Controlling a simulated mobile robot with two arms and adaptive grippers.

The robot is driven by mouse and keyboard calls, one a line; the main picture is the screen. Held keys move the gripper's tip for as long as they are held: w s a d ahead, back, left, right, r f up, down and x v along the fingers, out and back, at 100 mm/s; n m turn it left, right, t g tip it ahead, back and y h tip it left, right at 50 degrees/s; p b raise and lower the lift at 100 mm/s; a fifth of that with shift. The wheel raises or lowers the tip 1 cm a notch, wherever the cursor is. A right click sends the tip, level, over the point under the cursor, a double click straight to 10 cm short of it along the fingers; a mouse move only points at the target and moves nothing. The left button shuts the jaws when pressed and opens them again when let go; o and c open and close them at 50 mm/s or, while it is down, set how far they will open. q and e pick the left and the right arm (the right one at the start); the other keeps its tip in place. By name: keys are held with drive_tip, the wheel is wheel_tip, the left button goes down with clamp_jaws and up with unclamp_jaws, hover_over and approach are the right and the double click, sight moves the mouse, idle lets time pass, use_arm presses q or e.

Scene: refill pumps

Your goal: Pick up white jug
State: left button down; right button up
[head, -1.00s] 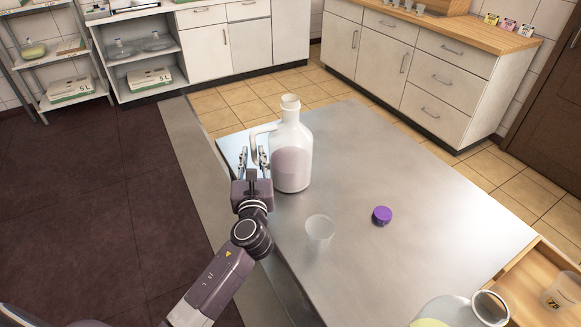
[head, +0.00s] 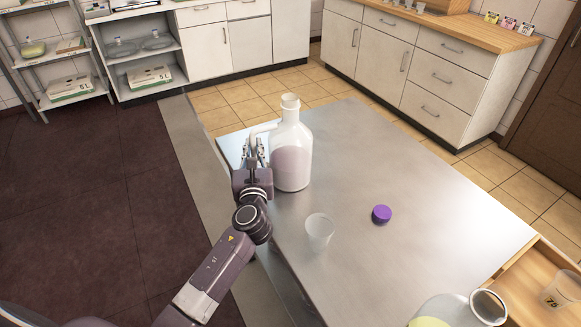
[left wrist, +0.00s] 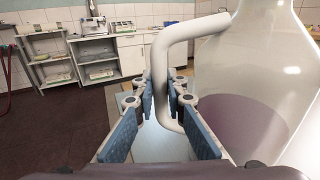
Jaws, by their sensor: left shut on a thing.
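The white jug (head: 291,155) stands upright on the metal table, uncapped, with a pale purple liquid inside. Its handle is on its left side. In the left wrist view the jug (left wrist: 255,90) fills the right part, and its white handle (left wrist: 162,75) runs down between the fingers. My left gripper (head: 254,153) is at the jug's left side, its fingers shut on the handle; it also shows in the left wrist view (left wrist: 166,112). My right gripper is not in view.
A purple cap (head: 381,214) and a clear cup (head: 319,231) stand on the metal table (head: 400,160). Another jug (head: 487,307) with yellow contents is at the bottom right, near a wooden tray (head: 525,275) holding a cup (head: 562,290). The table's middle right is clear.

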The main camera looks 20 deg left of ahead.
use_arm(q)
drive_tip(key=shift+r, duration=0.2)
drive_tip(key=shift+r, duration=0.1)
